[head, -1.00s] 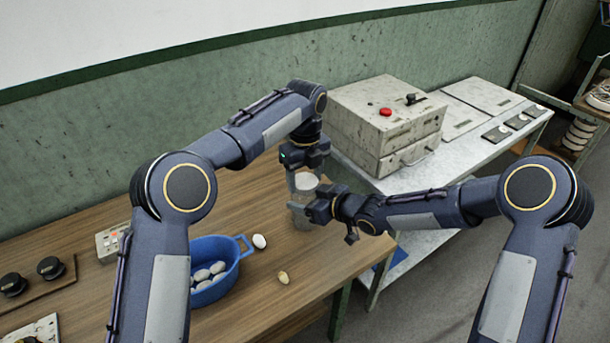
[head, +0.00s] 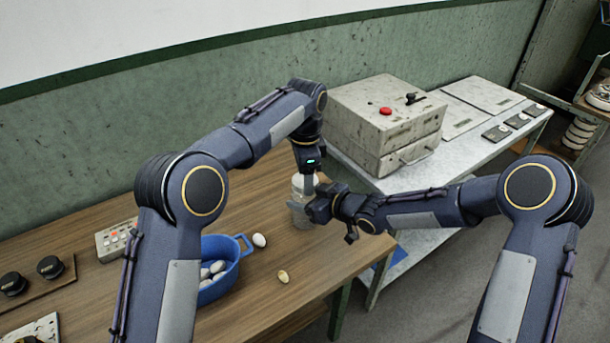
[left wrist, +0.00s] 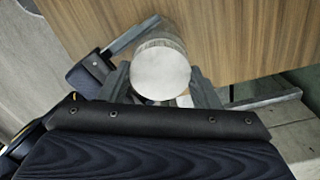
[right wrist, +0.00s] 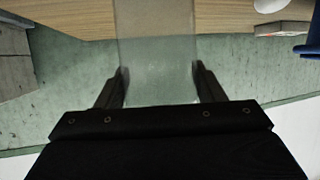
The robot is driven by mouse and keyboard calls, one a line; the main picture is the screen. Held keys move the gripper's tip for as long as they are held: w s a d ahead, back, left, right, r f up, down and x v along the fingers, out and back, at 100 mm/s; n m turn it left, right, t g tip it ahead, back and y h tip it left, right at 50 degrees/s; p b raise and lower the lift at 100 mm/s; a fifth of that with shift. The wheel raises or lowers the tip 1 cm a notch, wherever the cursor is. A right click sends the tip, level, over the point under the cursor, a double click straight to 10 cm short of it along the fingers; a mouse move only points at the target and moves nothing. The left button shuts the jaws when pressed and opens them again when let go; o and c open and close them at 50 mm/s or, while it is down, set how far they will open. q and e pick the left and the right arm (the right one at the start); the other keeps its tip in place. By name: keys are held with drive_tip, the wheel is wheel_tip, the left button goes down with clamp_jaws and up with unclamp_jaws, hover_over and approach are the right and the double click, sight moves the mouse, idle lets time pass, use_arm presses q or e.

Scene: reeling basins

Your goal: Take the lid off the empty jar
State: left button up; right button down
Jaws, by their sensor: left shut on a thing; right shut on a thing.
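The jar (head: 300,217) is clear, looks empty and stands upright on the wooden table near its right end. Its pale round lid (left wrist: 160,73) sits at the jar's top; whether there is a gap under it I cannot tell. My left gripper (head: 306,183) points down from above, its fingers shut on the lid's two sides. My right gripper (head: 306,207) comes in level from the right, shut on the jar's body. In the right wrist view the clear jar wall (right wrist: 157,45) fills the space between the fingers.
A blue basin (head: 222,246) with several white cocoons stands left of the jar. A control box (head: 112,240) is further left. A metal bench (head: 425,235) with a grey machine (head: 385,120) stands behind right.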

use_arm(q)
drive_tip(key=o, duration=1.1)
wheel_tip(320, 180, up, 4)
drive_tip(key=shift+r, duration=0.2)
drive_tip(key=shift+c, duration=0.3)
wheel_tip(320, 180, up, 3)
drive_tip(key=m, duration=0.4)
drive_tip(key=shift+r, duration=0.1)
drive_tip(key=shift+c, duration=0.2)
drive_tip(key=shift+m, duration=0.3)
drive_tip(key=shift+f, duration=0.45)
wheel_tip(320, 180, down, 7)
drive_tip(key=shift+r, duration=0.15)
